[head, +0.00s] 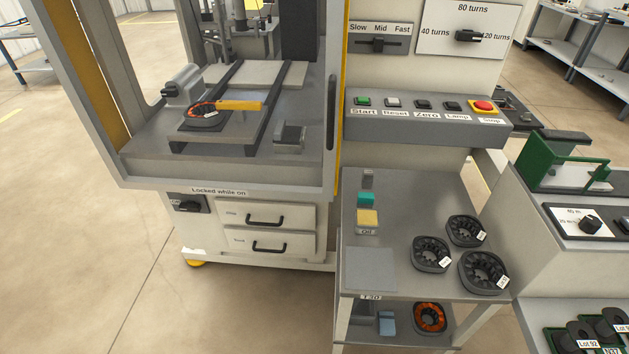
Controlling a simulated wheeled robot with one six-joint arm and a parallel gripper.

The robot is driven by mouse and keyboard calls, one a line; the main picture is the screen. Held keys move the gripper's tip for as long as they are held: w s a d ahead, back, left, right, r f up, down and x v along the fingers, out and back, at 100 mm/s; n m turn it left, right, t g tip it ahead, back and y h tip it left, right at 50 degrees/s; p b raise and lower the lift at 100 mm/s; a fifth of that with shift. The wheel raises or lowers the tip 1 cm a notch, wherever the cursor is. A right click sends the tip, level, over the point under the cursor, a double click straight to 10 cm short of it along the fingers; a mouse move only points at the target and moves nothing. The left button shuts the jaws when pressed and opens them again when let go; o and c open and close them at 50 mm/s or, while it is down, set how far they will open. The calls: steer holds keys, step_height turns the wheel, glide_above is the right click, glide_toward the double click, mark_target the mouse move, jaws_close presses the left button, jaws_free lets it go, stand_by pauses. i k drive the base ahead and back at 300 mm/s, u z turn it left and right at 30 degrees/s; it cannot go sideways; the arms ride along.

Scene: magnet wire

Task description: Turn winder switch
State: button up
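The winder (235,165) is a grey cabinet with a yellow-edged frame, in the left half of the head view. A dark rotary switch (188,206) is on its lower front, left of the drawers, under the label "Locked while on". A second black knob (467,36) is on the white turns plate at the upper right, marked 40, 80 and 120 turns. Its bar looks about level; its exact setting is hard to tell. I cannot tell which one is called the winder switch. A ring with orange wire (203,111) sits inside the winder. My gripper is not in view.
A button row (425,110) with a red stop button (484,106) is right of the winder, below a speed slider (376,44) near Mid. A side table (395,195) holds several dark rings. Bare floor (80,240) lies at the left.

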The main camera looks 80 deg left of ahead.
mark_target(191, 206)
steer(key=u, duration=3.85)
steer(key=k, duration=1.3)
steer(key=u, duration=1)
steer(key=i, duration=1.75)
steer(key=z, duration=1.05)
steer(key=i, duration=0.75)
steer(key=z, duration=0.8)
